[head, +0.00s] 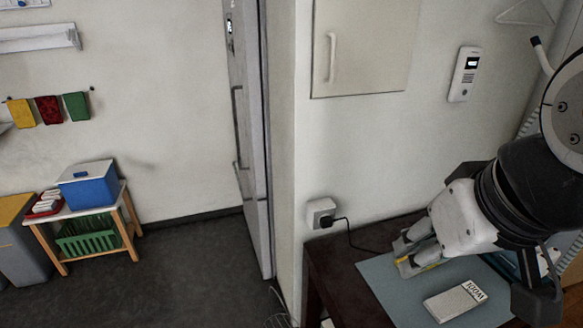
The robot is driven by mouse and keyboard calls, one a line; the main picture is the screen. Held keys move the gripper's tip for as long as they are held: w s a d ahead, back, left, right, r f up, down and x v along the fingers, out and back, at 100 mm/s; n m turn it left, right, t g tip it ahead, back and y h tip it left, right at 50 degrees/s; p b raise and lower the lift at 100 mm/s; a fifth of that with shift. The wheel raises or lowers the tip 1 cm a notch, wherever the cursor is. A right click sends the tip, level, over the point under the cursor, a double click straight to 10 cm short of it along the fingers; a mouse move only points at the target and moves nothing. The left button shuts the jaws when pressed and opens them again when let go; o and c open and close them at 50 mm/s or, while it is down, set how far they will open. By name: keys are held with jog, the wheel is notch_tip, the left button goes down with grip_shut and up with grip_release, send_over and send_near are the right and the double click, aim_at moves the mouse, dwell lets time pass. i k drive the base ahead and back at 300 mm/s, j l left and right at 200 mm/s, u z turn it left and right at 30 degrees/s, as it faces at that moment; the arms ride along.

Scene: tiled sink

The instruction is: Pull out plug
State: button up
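A black plug (327,221) sits in a white wall socket (314,213) on the wall beside the door frame. A thin black cord (352,241) runs from the plug to the right, down over the dark table, and passes behind my gripper. My gripper (403,258) is to the right of the plug and apart from it, in front of the wall and over the blue-grey mat. Its fingers point left. They are small and partly overlap in this view, so I cannot tell how far apart they are.
The dark table (335,268) carries the blue-grey mat (385,288) and a white box with lettering (455,301). A wall cabinet (362,50) and an intercom (464,73) hang above. The wall between plug and gripper is clear. A stand with a blue box (88,190) is far left.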

aim_at(327, 221)
jog(key=j+z, duration=0.2)
jog(key=j, duration=0.25)
jog(key=k+j+z, duration=0.15)
jog(key=j, duration=0.3)
jog(key=k+j+z, duration=0.2)
jog(key=j, duration=0.25)
jog(key=j+z, duration=0.2)
jog(key=j, duration=0.25)
